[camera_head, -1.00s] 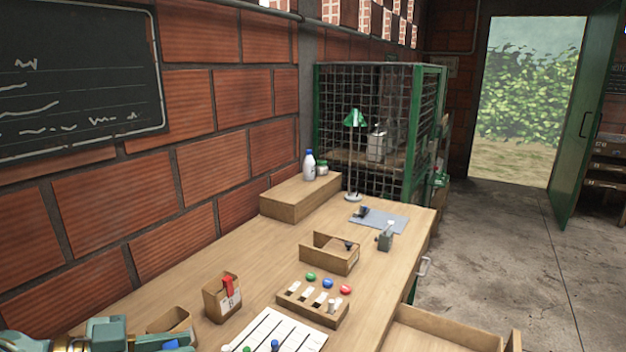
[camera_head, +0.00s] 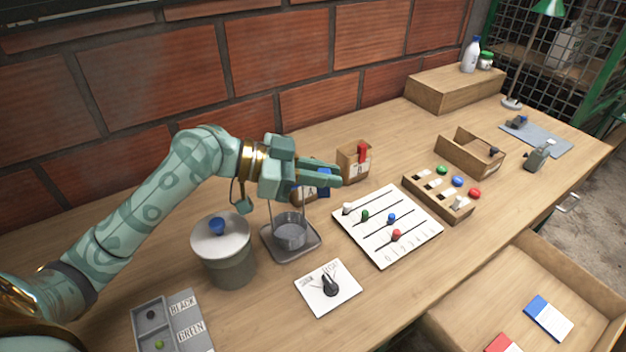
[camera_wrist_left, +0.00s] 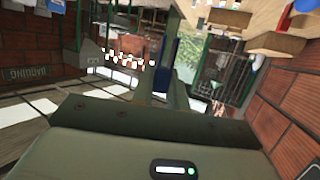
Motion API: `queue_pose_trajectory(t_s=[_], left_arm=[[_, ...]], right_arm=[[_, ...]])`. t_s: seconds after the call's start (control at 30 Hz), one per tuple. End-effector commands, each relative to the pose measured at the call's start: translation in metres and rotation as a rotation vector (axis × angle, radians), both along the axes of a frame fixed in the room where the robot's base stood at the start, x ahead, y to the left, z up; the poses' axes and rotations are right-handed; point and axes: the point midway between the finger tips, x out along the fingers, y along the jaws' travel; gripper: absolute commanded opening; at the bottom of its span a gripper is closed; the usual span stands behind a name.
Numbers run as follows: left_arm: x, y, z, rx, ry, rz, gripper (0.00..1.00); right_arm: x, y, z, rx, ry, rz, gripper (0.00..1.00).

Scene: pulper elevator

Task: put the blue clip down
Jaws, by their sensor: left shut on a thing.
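My left gripper (camera_head: 326,179) is shut on the blue clip (camera_head: 325,173), above the workbench in the middle of the head view. Only a small part of the clip shows between and below the teal fingers. In the left wrist view the clip (camera_wrist_left: 172,54) is a dark blue upright strip at the tips of my left gripper (camera_wrist_left: 168,80). My right gripper is not in view.
A grey canister (camera_head: 228,265) with a blue knob and a scale-like pan (camera_head: 290,230) stand close below the arm. A white slider board (camera_head: 408,215), a dial card (camera_head: 312,300) and a small box with a red tag (camera_head: 345,160) are nearby. Bare bench (camera_head: 400,130) lies behind.

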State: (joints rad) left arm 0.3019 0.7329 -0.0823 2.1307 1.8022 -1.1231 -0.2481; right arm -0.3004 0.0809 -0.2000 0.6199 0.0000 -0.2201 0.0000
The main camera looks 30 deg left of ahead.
Motion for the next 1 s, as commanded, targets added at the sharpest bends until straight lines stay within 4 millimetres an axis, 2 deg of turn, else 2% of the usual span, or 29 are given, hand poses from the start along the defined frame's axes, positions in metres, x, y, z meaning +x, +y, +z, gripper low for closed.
queue_pose_trajectory(t_s=[0.1, 0.2, 0.33, 0.47, 0.53, 0.7, 1.0], left_arm=[[0.054, 0.015, 0.003, 0.007, -0.002, 0.078, 0.0], [0.094, 0.04, -0.004, 0.008, -0.003, 0.185, 0.0], [0.128, 0.076, -0.022, 0.007, 0.0, 0.321, 0.0], [0.143, 0.101, -0.046, 0.005, 0.0, 0.421, 0.0], [0.149, 0.107, -0.044, 0.002, -0.005, 0.457, 0.0], [0.151, 0.107, -0.038, 0.0, -0.002, 0.475, 0.0], [0.15, 0.106, -0.04, 0.0, -0.001, 0.474, 0.0]], right_arm=[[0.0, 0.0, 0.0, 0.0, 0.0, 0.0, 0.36], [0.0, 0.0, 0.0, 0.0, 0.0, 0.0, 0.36], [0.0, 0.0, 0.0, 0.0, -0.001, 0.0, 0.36], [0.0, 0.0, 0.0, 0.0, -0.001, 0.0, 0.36], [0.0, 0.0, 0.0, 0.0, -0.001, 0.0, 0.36], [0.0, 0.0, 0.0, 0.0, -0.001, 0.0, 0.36], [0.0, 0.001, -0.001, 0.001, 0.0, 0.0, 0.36]])
